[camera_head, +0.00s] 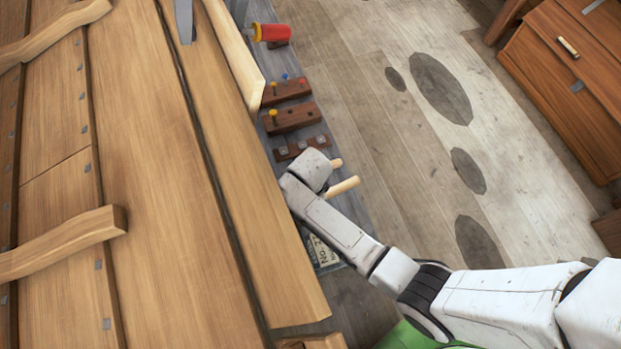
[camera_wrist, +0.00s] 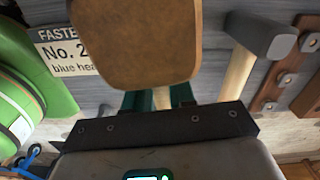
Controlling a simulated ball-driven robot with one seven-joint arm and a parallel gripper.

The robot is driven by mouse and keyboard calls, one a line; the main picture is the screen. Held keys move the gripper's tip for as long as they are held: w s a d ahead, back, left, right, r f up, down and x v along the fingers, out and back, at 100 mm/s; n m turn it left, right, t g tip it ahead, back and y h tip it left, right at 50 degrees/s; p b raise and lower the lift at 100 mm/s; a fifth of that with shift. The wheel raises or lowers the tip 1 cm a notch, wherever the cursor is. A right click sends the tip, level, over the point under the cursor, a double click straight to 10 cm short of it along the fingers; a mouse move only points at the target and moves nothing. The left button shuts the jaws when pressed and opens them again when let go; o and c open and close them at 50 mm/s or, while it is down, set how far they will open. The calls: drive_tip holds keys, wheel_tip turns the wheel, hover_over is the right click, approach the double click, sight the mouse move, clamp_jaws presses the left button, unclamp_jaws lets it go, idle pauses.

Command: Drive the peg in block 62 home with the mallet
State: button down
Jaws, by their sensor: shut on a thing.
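In the wrist view a broad brown wooden mallet head (camera_wrist: 135,40) fills the upper middle. My gripper (camera_wrist: 160,97) has its green fingers shut on the pale handle just below that head. In the head view my wrist hides the fingers and the mallet head; two pale handle ends stick out beside it. Up the bench, one dark block (camera_head: 294,118) carries a yellow-headed peg (camera_head: 273,114). I cannot read a number on either, so I cannot tell which is block 62.
A grey-headed hammer (camera_wrist: 262,37) lies right of the mallet. A brown strip with washers (camera_head: 302,147) lies between my wrist and the blocks. A red-and-yellow tool (camera_head: 271,32) is farther up. The planked hull (camera_head: 150,120) borders the grey bench; the floor at right is open.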

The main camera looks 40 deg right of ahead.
wheel_tip(320, 180, up, 7)
drive_tip(key=p, duration=0.6)
drive_tip(key=shift+r+p, duration=0.2)
drive_tip(key=shift+p, duration=0.15)
drive_tip(key=shift+f, duration=0.1)
drive_tip(key=c, duration=1.6)
unclamp_jaws()
clamp_jaws()
